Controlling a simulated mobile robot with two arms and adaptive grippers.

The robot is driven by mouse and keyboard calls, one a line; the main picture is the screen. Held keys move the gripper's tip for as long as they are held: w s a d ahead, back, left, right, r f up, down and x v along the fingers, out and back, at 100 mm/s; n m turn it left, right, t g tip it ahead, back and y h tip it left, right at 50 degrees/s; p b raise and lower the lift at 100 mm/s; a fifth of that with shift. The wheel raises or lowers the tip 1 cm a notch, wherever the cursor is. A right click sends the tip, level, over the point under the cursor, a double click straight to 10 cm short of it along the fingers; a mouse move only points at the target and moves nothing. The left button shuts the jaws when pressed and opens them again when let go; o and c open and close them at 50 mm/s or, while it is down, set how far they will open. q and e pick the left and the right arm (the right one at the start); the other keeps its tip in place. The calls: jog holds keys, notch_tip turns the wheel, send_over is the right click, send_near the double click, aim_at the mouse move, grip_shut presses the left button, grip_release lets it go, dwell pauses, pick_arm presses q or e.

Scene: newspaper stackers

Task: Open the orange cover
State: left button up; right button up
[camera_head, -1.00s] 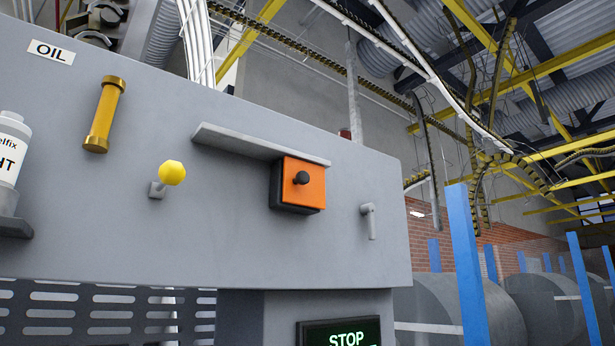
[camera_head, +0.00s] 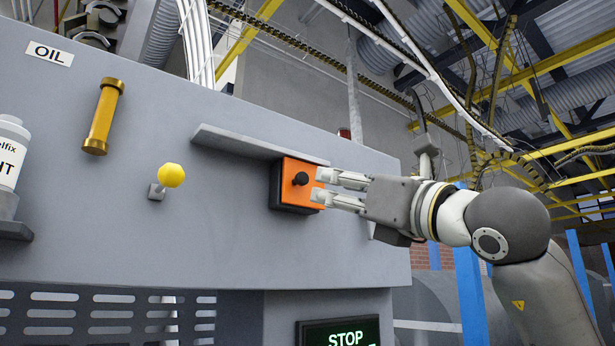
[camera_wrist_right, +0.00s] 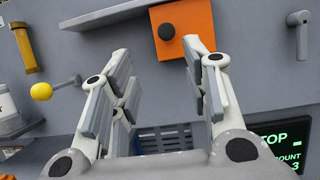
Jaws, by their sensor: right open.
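The orange cover (camera_head: 298,197) is a square plate with a round black knob (camera_head: 301,178). It sits on a dark box on the grey panel, under a short grey ledge, and appears closed. In the right wrist view the orange cover (camera_wrist_right: 185,28) and knob (camera_wrist_right: 166,32) are at the top, ahead of the fingers. My right gripper (camera_head: 321,187) comes in from the right, with its fingertips just right of the knob, overlapping the cover's right edge in the picture. It is open and empty; whether it touches the cover cannot be told. My left gripper is not in view.
The grey ledge (camera_head: 245,143) juts out above the cover. A yellow-knobbed lever (camera_head: 171,175) and a brass cylinder (camera_head: 103,116) are to the left. A grey handle (camera_wrist_right: 300,36) is to the right. A STOP display (camera_head: 340,332) is below.

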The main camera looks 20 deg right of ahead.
aim_at(305, 178)
jog(key=shift+h, duration=0.4)
jog(key=p+x, duration=0.2)
jog(key=x, duration=0.1)
jog(key=p+x, duration=0.2)
jog(key=x, duration=0.1)
jog(key=r+p+x, duration=0.1)
jog(key=p+x, duration=0.1)
jog(key=x, duration=0.1)
jog(key=shift+w+d+r, duration=0.25)
jog(key=shift+w+a, duration=0.1)
jog(key=shift+w, duration=0.3)
grip_shut()
